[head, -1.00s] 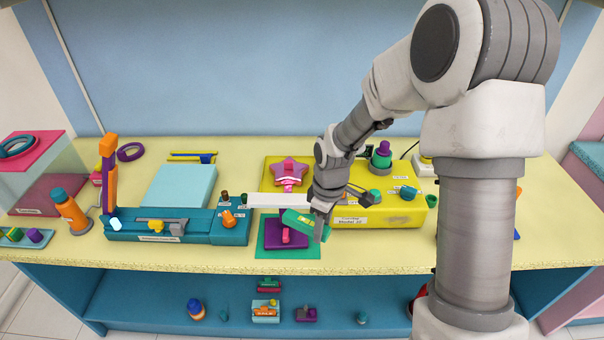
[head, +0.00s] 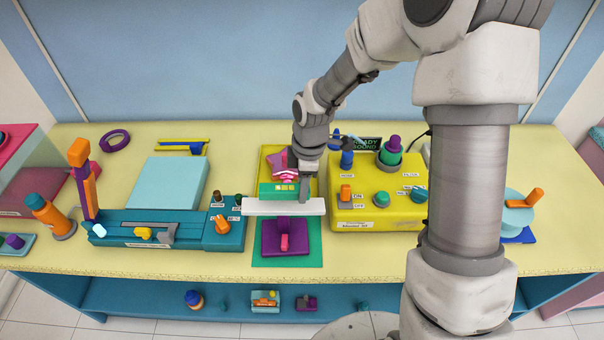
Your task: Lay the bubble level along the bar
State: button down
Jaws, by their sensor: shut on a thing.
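The white bar (head: 262,207) runs left to right between the teal device and the yellow machine, above a green mat. The bubble level (head: 275,190), a green block, shows just behind the bar's far edge as seen in the head view, roughly parallel to it. My gripper (head: 304,192) points down at the level's right end and is shut on it. The fingers hide that end. I cannot tell whether the level touches the bar.
The teal device (head: 222,236) stands left of the bar, the yellow machine (head: 360,208) with several knobs right of it. A purple block (head: 270,238) lies on the green mat (head: 314,248) in front.

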aim_at(283, 210)
jog(key=shift+w, duration=0.15)
dwell(0.3)
jog(key=shift+a+f+b, duration=0.15)
jog(key=shift+f+b, duration=1.15)
jog(key=shift+f, duration=0.25)
jog(key=shift+f, duration=0.4)
jog(key=shift+c, duration=2.1)
grip_release()
jog(key=shift+r, duration=0.1)
